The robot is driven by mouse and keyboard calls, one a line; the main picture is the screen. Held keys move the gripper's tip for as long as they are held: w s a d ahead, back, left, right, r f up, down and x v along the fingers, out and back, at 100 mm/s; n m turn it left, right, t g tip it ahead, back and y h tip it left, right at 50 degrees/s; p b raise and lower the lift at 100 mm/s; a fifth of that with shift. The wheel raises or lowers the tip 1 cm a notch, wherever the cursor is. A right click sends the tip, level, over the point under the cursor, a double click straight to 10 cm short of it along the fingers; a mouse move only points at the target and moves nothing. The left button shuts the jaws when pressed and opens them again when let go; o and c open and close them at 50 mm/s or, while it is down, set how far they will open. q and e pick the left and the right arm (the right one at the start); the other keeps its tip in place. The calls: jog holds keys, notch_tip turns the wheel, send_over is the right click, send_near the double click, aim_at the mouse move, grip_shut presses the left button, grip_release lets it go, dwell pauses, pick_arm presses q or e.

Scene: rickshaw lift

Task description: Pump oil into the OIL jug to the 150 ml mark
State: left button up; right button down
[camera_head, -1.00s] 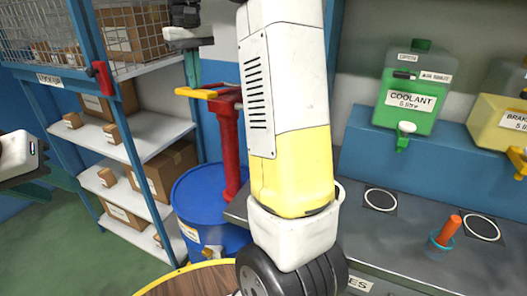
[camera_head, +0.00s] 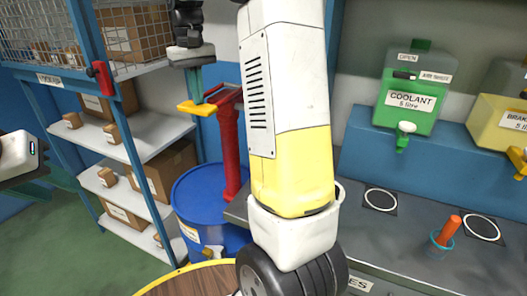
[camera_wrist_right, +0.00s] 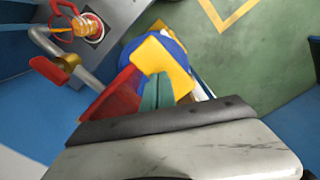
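A red hand pump (camera_head: 229,140) with a yellow handle (camera_head: 198,107) stands on a blue drum (camera_head: 200,200). My right gripper (camera_head: 195,95) is above the handle, its teal fingers pointing down at it. In the right wrist view the fingers (camera_wrist_right: 157,92) are together over the yellow handle (camera_wrist_right: 160,55), seemingly pressing on it from above, not around it. My left gripper (camera_head: 25,185) is at the far left, mostly cut off.
Shelves (camera_head: 150,130) with boxes stand at the left. A green coolant container (camera_head: 410,95) and a yellow one (camera_head: 500,115) stand on a blue ledge at the right. The grey bench (camera_head: 370,240) holds a small cup. My right arm blocks the middle.

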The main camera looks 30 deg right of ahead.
jog(key=shift+f, duration=2)
jog(key=shift+r, duration=5.3)
notch_tip(320, 180, up, 5)
send_over(199, 107)
jog(key=w, duration=0.2)
jog(key=shift+d+r, duration=0.2)
jog(key=shift+r, duration=0.3)
